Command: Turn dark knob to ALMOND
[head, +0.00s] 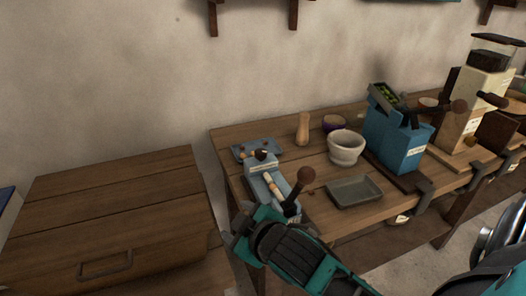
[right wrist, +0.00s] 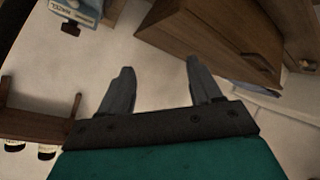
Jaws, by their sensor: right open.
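A pale blue device (head: 265,180) stands at the near left end of the workbench in the head view. It has a brown ball-ended lever (head: 306,175) and a small dark round part (head: 261,155) on top. I cannot tell whether that part is the dark knob, and I can read no ALMOND mark. In the right wrist view a blue box (right wrist: 75,12) at the top left bears a label that seems to read HAZEL. My right gripper (right wrist: 157,80) is open and empty, apart from the box. Its arm crosses in front of the bench end in the head view. My left gripper is out of view.
The workbench (head: 230,150) also holds a grey tray (head: 354,192), a stone mortar (head: 346,147), a wooden pestle (head: 303,129), a blue grinder (head: 400,140) and a cream grinder (head: 470,105). A wooden cabinet (head: 110,205) stands at left, with a narrow gap between.

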